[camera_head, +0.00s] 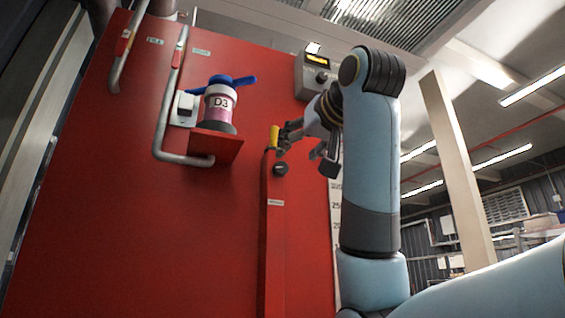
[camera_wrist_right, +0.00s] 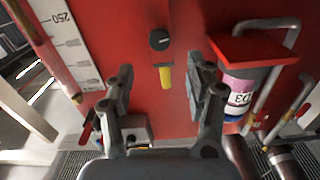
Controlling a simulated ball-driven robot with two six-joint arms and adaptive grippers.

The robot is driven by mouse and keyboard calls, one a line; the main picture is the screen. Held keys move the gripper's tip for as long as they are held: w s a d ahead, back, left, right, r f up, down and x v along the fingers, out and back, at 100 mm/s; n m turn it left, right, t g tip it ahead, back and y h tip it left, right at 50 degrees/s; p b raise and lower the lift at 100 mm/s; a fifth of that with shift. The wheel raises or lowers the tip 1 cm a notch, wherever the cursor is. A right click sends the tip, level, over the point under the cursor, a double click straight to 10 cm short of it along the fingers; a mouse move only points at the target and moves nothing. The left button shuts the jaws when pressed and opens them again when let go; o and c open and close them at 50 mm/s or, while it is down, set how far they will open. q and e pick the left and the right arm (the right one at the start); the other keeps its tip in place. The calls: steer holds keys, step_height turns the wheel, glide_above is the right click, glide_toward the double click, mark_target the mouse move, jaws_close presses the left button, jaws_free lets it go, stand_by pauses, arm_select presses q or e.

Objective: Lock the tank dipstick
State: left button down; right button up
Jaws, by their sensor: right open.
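A short yellow handle (camera_head: 274,136), which I take to be the dipstick's grip, sits at the top of a narrow red upright channel (camera_head: 277,240) on the red tank panel. A round black knob (camera_head: 280,169) is just below it. My right gripper (camera_head: 301,143) is open and empty, just right of the yellow handle. In the right wrist view, which is upside down, the yellow handle (camera_wrist_right: 165,77) and black knob (camera_wrist_right: 159,39) lie between and beyond the open fingers (camera_wrist_right: 160,84), apart from them. Whether the dipstick is locked cannot be told. My left gripper is not in view.
A bottle labelled D3 (camera_head: 220,106) with a blue top stands on a red shelf (camera_head: 217,148) to the left, next to a bent grey pipe (camera_head: 165,115). A control box (camera_head: 316,77) is above right. A white scale (camera_head: 335,215) runs down the panel's right edge.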

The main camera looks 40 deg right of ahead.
mark_target(283, 166)
steer(key=p+x, duration=0.1)
steer(key=x, duration=0.6)
steer(key=shift+w+d, duration=0.15)
steer(key=shift+w, duration=0.15)
steer(key=shift+w+d, duration=0.1)
steer(key=shift+w, duration=0.3)
steer(key=shift+c, duration=0.3)
jaws_close()
